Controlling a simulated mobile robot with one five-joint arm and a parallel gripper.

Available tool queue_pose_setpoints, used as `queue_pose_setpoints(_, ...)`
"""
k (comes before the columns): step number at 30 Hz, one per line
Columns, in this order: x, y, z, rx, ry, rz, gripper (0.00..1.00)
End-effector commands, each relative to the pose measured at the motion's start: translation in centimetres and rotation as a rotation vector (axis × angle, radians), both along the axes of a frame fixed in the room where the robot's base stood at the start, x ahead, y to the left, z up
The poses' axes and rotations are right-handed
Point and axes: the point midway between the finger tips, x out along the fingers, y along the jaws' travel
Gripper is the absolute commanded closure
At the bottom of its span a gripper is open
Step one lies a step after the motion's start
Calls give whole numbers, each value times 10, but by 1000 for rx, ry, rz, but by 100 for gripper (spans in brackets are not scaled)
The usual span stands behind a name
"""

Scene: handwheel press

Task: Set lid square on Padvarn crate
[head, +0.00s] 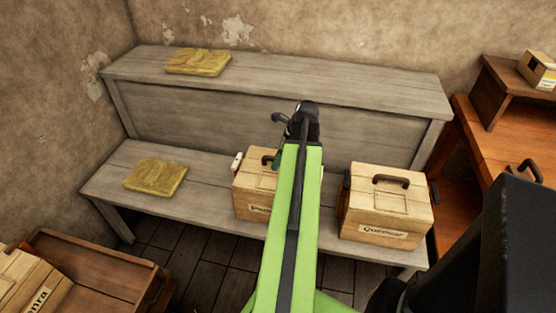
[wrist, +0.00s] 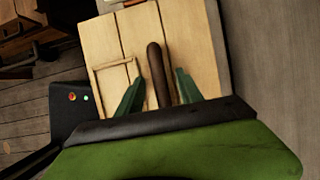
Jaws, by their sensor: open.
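The Padvarn crate (head: 250,198) is a pale wooden box on the lower bench, its label cut off after the first letters by my arm. Its planked lid (head: 254,163) has a dark handle (head: 268,157); my arm hides the right side, so I cannot tell whether the lid sits square. In the wrist view the lid (wrist: 195,40) fills the middle, with a thin raised frame at its left. My gripper (wrist: 161,80) is open, its two green fingers on either side of the brown handle (wrist: 154,60), with gaps showing.
A wooden tray (head: 95,262) is at lower left. The bench between cloth and Padvarn crate is clear.

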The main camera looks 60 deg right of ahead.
Motion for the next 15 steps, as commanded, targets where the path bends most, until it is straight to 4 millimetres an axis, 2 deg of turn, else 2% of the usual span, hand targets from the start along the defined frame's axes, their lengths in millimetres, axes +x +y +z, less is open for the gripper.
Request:
queue_pose_setpoints(5,-2,-1,8,0,1,-1,57)
queue_pose_setpoints(8,-7,-2,25,1,0,-2,57)
queue_pose_setpoints(15,-28,-9,81,0,0,-2,57)
